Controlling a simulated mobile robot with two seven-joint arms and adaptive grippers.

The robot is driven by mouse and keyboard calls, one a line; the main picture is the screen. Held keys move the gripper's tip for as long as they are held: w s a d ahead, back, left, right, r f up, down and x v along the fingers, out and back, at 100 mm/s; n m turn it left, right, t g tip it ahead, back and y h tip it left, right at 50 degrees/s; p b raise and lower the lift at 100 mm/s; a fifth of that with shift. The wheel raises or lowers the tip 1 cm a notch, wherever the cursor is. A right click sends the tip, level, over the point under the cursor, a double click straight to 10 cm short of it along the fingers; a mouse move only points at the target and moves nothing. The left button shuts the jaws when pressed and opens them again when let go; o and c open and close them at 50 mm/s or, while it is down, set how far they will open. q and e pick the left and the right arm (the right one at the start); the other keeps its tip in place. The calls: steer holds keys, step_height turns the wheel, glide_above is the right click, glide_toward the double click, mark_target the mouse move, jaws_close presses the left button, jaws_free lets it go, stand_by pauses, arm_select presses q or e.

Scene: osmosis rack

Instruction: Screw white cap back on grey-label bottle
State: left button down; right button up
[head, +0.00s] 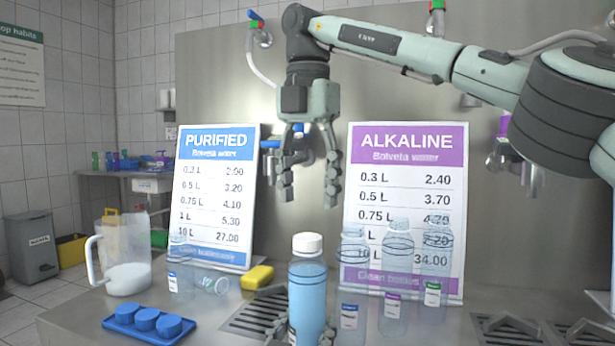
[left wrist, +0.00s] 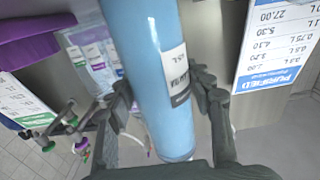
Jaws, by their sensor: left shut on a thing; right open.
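The bottle (head: 307,290) stands upright at the front of the counter, filled with blue liquid. A white cap (head: 307,243) sits on its top; I cannot tell how tightly. The left wrist view shows the bottle (left wrist: 160,60) close up, with a white and grey label (left wrist: 177,78); the cap is not visible there. My left gripper (head: 301,326) is shut on the bottle's body, its fingers on either side, also seen in the left wrist view (left wrist: 165,93). My right gripper (head: 309,190) is open and empty, pointing down above the cap, with a gap between.
Several clear bottles (head: 396,265) stand to the right, and more (head: 209,283) are at left. A yellow sponge (head: 257,278), a blue tray (head: 122,322) with blue caps and a pitcher (head: 124,258) are at left. PURIFIED (head: 214,195) and ALKALINE (head: 405,185) signs stand behind.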

mark_target(307, 237)
steer(key=n, duration=0.5)
steer(key=shift+r, duration=0.25)
steer(key=n, duration=0.4)
steer(key=shift+r+n, duration=0.2)
steer(key=shift+n, duration=0.2)
steer(key=n, duration=0.4)
steer(key=shift+r+n, duration=0.2)
steer(key=shift+n, duration=0.2)
steer(key=n, duration=0.6)
steer(key=shift+r, duration=0.2)
steer(key=shift+f, duration=4.05)
steer(key=shift+c, duration=0.6)
